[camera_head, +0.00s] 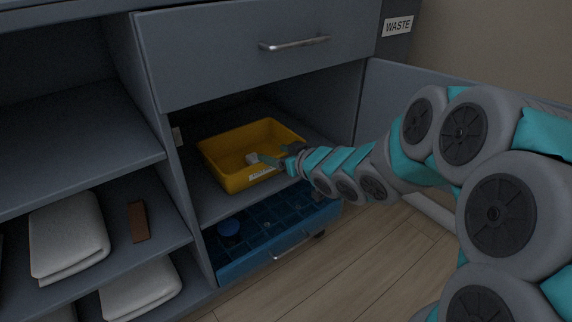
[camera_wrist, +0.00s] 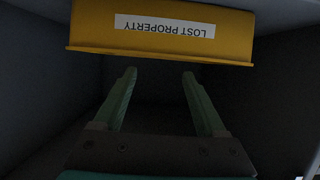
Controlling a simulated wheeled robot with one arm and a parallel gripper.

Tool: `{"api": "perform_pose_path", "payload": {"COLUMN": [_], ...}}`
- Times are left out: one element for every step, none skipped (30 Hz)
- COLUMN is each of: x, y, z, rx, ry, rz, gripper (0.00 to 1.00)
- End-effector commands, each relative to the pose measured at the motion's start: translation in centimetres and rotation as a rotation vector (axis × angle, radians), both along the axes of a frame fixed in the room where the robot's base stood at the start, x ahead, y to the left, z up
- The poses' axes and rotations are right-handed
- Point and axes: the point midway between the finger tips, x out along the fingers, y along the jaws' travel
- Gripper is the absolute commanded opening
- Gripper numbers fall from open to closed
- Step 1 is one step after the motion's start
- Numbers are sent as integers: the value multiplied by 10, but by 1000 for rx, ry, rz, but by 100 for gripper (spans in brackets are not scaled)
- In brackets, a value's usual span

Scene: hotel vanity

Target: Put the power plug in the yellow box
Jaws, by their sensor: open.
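The yellow box (camera_head: 222,150) sits on the shelf of the open cabinet, below the drawer. A small whitish thing (camera_head: 252,158), which looks like the power plug, lies inside it, though it is too small to be sure. My gripper (camera_head: 268,160) reaches in from the right, with its fingertips over the box's near rim, close to the whitish thing. In the wrist view the box (camera_wrist: 100,40) shows its front wall with an upside-down LOST PROPERTY label. My gripper's fingers (camera_wrist: 160,74) are apart there, with nothing between them. The box's inside is hidden in that view.
A closed drawer (camera_head: 250,50) is above. An open door (camera_head: 400,95) is at right. Folded towels (camera_head: 68,238) lie on the left shelves.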

Motion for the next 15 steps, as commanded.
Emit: {"api": "perform_pose_path", "payload": {"x": [-1,-1,-2,-2,-2,-2,-2,-3,-4,-5,-7,-12,-16,-22,-33], "y": [-1,-1,-1,-1,-1,-2,-4,-7,-12,-17,-25,-37,-47,-58,-74], "z": [0,0,0,0,0,0,-1,-2,-4,-5,-8,-12,-15,-17,-23], "rx": [1,1,0,0,0,-4,-9,-18,-34,-52,-74,-108,-139,-166,-207], "ry": [1,1,1,1,1,3,8,14,26,39,58,86,115,144,192], "rz": [0,0,0,0,0,-4,-8,-18,-34,-50,-73,-106,-137,-169,-214], "gripper": [74,74,74,74,74,74,74,74,74,74,74,74,74,74,74]}}
